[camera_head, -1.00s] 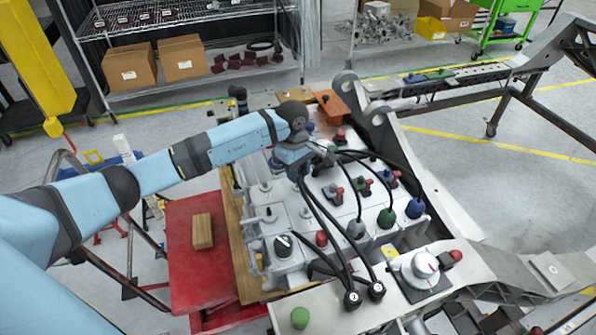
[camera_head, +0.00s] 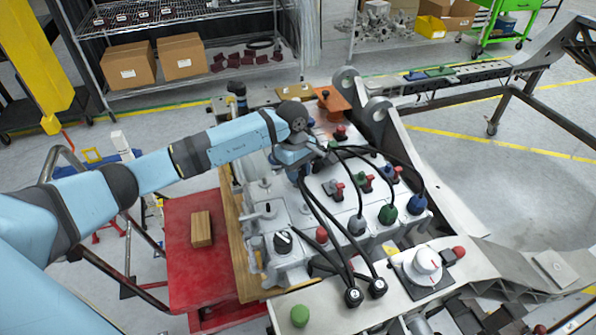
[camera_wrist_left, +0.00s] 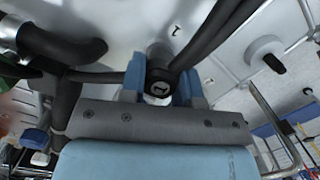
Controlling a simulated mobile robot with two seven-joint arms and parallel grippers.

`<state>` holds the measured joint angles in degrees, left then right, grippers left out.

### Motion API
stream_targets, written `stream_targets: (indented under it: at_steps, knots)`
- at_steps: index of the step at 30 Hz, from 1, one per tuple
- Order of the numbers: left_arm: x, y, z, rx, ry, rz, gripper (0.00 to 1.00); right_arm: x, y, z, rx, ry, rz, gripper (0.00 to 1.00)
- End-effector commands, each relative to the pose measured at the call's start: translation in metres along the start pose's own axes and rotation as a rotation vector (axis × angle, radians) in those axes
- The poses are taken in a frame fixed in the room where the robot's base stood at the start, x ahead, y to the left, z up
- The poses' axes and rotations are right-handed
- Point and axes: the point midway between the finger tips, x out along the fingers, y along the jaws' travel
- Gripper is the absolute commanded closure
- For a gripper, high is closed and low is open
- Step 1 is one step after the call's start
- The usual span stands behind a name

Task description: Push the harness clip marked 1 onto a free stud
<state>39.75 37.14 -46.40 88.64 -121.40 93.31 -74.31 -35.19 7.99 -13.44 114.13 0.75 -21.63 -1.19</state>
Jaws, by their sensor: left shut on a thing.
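Black cables run from the clip. The arm hides the clip in the head view, and I cannot tell whether it touches a stud. Two other black clips with white marks, one (camera_head: 354,296) reading 2 and one (camera_head: 377,288), sit at the near end of the cables. My right gripper is not in view.
Red, green and blue connectors, such as a green one (camera_head: 388,214) and a blue one (camera_head: 416,206), crowd the fixture right of my gripper. A white dial (camera_head: 422,265) stands at the near right. A red table (camera_head: 190,285) with a wooden block (camera_head: 201,229) is at left.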

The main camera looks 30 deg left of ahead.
Motion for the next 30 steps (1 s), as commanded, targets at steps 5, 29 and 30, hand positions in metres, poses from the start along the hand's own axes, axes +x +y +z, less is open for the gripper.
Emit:
stream_targets:
  at_steps: [5,29,30]
  knots:
    - [0.001,0.0,0.0,0.0,0.0,0.0,1.0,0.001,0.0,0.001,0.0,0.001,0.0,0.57]
    - [0.011,0.0,-0.001,0.0,0.0,-0.001,0.41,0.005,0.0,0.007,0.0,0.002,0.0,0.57]
    - [0.011,0.0,-0.001,0.0,0.0,-0.001,0.41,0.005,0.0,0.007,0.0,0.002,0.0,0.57]
